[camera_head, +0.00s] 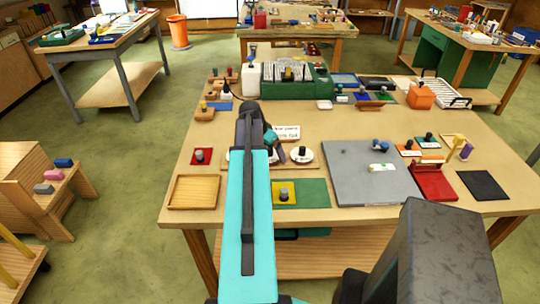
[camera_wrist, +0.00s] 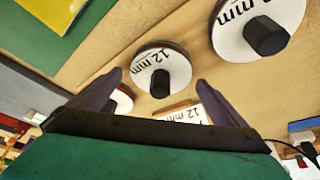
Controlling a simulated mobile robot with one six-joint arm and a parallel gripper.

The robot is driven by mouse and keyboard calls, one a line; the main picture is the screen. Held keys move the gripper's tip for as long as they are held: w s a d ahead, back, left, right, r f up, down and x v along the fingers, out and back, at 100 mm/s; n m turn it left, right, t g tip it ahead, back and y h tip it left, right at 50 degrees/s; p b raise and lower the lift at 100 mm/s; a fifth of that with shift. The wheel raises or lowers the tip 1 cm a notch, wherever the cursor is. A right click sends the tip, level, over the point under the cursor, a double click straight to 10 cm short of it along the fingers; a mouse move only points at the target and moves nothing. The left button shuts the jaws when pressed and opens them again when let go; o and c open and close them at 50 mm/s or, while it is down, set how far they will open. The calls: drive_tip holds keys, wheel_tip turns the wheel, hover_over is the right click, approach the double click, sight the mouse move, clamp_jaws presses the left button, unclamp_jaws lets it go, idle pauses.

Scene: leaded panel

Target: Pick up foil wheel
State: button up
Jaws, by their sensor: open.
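White wheel-like discs with black knobs, two of them marked "12 mm", show in the wrist view. One disc (camera_wrist: 147,78) lies between my gripper's fingers, seen from above. A larger-looking disc (camera_wrist: 232,40) is at the upper right, outside the fingers, and another disc (camera_wrist: 123,100) is partly hidden behind the left finger. In the head view one white disc (camera_head: 308,158) shows to the right of my gripper (camera_head: 275,143); my arm hides part of that area. My gripper (camera_wrist: 158,76) is open and empty, with its fingers apart on both sides of the middle disc. I cannot tell contact.
A white label (camera_wrist: 190,117) stands near the discs. A grey board (camera_head: 345,180), a wooden tray (camera_head: 194,204) and a green mat (camera_head: 313,193) lie on the workbench (camera_head: 220,130). A green rack (camera_head: 270,90) stands behind.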

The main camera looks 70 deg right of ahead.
idle(0.5)
drive_tip(key=c, duration=1.1)
drive_tip(key=shift+r, duration=0.1)
drive_tip(key=shift+r+b, duration=1.05)
drive_tip(key=shift+r, duration=0.45)
drive_tip(key=w+a+b, duration=0.1)
drive_tip(key=a, duration=0.4)
drive_tip(key=w+a+r+b, duration=0.1)
drive_tip(key=a+b, duration=0.1)
drive_tip(key=a, duration=0.3)
drive_tip(key=w+a+b, duration=0.1)
drive_tip(key=a, duration=0.4)
drive_tip(key=shift+w+a+r+b, duration=0.3)
drive_tip(key=shift+r+b, duration=0.05)
drive_tip(key=shift+b, duration=0.05)
